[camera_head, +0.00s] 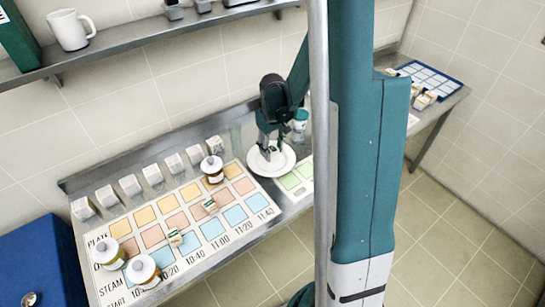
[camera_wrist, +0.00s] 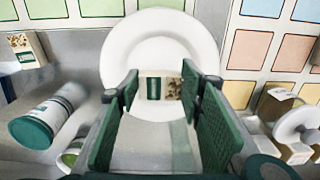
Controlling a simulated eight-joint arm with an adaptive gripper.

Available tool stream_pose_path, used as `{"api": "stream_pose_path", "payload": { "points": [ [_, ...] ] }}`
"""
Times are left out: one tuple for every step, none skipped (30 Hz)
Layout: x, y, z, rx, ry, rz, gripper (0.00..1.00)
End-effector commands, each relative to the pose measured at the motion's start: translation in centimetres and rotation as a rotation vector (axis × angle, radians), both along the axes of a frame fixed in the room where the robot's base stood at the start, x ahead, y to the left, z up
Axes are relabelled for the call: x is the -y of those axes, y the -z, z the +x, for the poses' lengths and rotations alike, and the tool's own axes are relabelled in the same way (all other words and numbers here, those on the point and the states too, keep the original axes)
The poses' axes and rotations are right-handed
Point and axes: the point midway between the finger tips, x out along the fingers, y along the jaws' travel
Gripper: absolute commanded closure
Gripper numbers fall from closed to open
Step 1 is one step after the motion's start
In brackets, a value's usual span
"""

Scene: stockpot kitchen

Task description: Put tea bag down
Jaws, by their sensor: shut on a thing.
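My gripper (camera_head: 268,140) reaches down over a round white plate (camera_head: 283,166) on the steel counter. In the wrist view my gripper (camera_wrist: 162,88) is shut on the tea bag (camera_wrist: 153,88), a small packet with a dark green panel and a brownish patterned panel, held between the fingertips. The plate (camera_wrist: 120,50) lies behind the tea bag in that view, and the packet appears over its lower middle. I cannot tell whether the tea bag touches the plate.
A printed chart (camera_head: 242,226) with coloured squares lies left of the plate. Lidded jars (camera_head: 212,168) and small packets (camera_head: 175,238) stand on it. White boxes (camera_head: 130,185) line the back. A green-and-white canister (camera_head: 300,118) stands behind the plate. A shelf (camera_head: 130,42) runs above.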

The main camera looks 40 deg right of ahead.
Motion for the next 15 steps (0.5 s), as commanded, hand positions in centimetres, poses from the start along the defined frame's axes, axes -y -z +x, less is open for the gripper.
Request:
{"api": "stream_pose_path", "payload": {
  "points": [
    [0.0,0.08,0.0,0.0,0.0,0.0,0.7],
    [0.0,0.09,0.0,0.0,0.0,0.0,0.7],
    [0.0,0.09,-0.01,0.0,0.0,0.0,0.7],
    [0.0,0.08,-0.01,0.0,0.0,0.0,0.7],
    [0.0,0.07,-0.01,0.0,0.0,0.0,0.7],
    [0.0,0.07,-0.01,0.0,0.0,0.0,0.7],
    [0.0,0.07,-0.01,0.0,0.0,0.0,0.7],
    [0.0,0.06,-0.01,0.0,0.0,0.0,0.7],
    [0.0,0.07,-0.01,0.0,0.0,0.0,0.7],
    [0.0,0.1,-0.01,0.0,0.0,0.0,0.7],
    [0.0,0.15,0.0,0.0,0.0,0.0,0.7],
    [0.0,0.27,0.0,0.0,0.0,0.0,0.7],
    [0.0,0.4,0.01,0.0,0.0,0.0,0.7],
    [0.0,0.56,0.01,0.0,0.0,0.0,0.7],
    [0.0,0.84,0.01,0.0,0.0,0.0,0.7]
  ]
}}
